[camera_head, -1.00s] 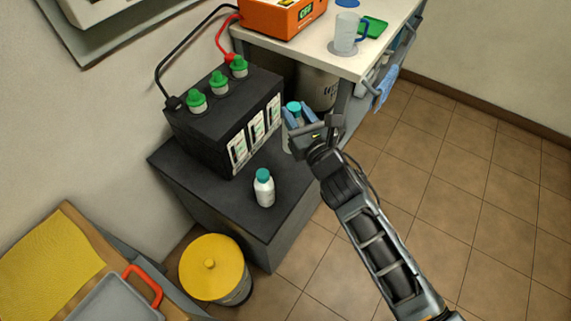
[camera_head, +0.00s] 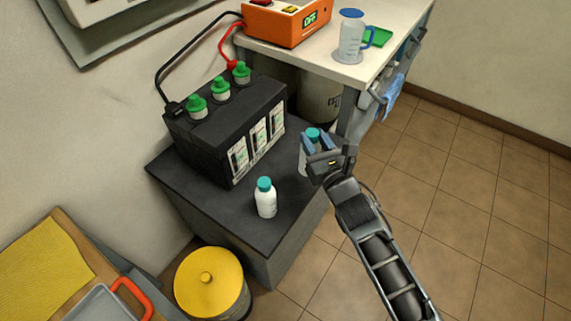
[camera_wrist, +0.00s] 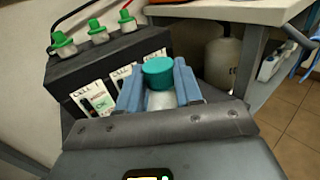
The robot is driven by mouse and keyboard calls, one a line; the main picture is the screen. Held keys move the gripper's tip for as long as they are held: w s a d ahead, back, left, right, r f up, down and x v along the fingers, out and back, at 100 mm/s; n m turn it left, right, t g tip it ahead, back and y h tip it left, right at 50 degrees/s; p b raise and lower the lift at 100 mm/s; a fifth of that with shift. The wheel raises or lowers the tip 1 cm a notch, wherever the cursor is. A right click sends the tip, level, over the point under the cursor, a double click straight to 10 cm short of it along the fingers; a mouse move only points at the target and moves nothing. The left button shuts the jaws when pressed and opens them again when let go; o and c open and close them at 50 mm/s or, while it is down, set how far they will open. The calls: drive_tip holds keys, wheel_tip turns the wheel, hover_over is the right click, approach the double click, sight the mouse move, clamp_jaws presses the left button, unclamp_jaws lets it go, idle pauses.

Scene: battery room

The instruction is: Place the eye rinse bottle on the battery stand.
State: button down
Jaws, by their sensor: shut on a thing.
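My gripper (camera_head: 316,142) is shut on a pale bottle with a teal cap, taken as the eye rinse bottle (camera_head: 304,160). The wrist view shows its teal cap (camera_wrist: 158,72) upright between the two blue fingers (camera_wrist: 158,88). The bottle is over or on the right part of the black battery stand (camera_head: 215,210), beside the battery; I cannot tell whether its base touches the stand. A second white bottle with a teal cap (camera_head: 266,203) stands upright on the stand, left of and nearer than my gripper. No bottle label is readable.
The black battery (camera_head: 220,128) with green caps fills the stand's back. A white bench (camera_head: 300,52) behind bears an orange charger (camera_head: 285,22) and a clear jug (camera_head: 351,45). A yellow-lidded bin (camera_head: 207,280) stands in front. The stand's front surface is partly clear.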

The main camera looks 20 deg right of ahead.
drive_tip(key=w+a+f+b, duration=0.4)
drive_tip(key=a+f+b, duration=0.2)
drive_tip(key=b, duration=0.8)
drive_tip(key=shift+f+b, duration=0.3)
drive_tip(key=shift+f, duration=0.75)
drive_tip(key=shift+w, duration=0.1)
drive_tip(key=shift+f, duration=0.2)
drive_tip(key=c, duration=0.8)
unclamp_jaws()
drive_tip(key=shift+o, duration=0.2)
